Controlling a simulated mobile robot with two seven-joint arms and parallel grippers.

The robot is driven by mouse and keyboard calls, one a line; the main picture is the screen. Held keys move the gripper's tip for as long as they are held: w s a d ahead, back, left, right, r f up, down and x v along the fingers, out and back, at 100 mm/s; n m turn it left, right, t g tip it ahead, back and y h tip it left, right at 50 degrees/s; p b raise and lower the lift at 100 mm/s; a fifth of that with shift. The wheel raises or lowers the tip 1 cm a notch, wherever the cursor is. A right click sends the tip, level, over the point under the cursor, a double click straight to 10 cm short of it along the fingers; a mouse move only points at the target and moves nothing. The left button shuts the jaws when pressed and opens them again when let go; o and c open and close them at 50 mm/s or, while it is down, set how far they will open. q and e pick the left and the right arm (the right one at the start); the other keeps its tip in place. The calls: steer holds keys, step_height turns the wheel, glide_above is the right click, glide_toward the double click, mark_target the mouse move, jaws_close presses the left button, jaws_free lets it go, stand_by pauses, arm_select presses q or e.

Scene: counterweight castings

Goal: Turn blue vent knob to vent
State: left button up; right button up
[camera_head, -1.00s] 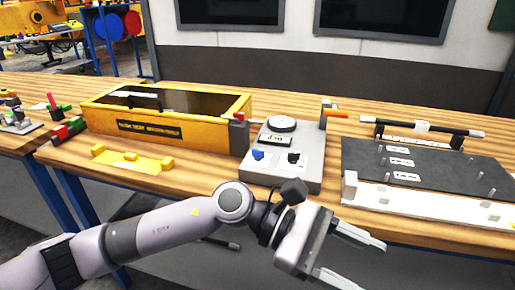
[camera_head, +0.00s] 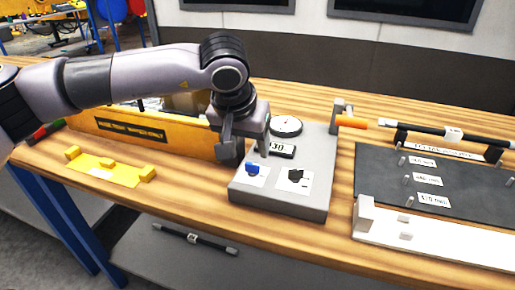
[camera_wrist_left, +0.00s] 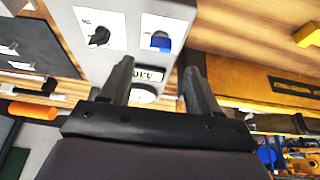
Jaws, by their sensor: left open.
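The blue vent knob (camera_head: 253,168) sits on a white label at the left of the grey panel box (camera_head: 282,200). In the left wrist view the blue knob (camera_wrist_left: 160,41) is just beyond the fingertips, between their lines and apart from them. My left gripper (camera_head: 245,152) points down above the box's left edge, behind the knob. In the left wrist view the left gripper (camera_wrist_left: 158,78) is open and empty, its two fingers spread. A black knob (camera_head: 295,175) stands to the right of the blue one. My right gripper is not in view.
A round gauge (camera_head: 286,125) and a display (camera_head: 281,150) are on the box behind the knobs. An orange-handled lever (camera_head: 350,122) stands at its back right. A dark fixture board (camera_head: 440,180) lies right.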

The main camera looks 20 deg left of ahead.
mark_target(252, 164)
arm_select(q)
steer(key=shift+p+x, duration=0.55)
steer(key=shift+x, duration=2.9)
steer(key=shift+s, duration=0.1)
steer(key=c, duration=1)
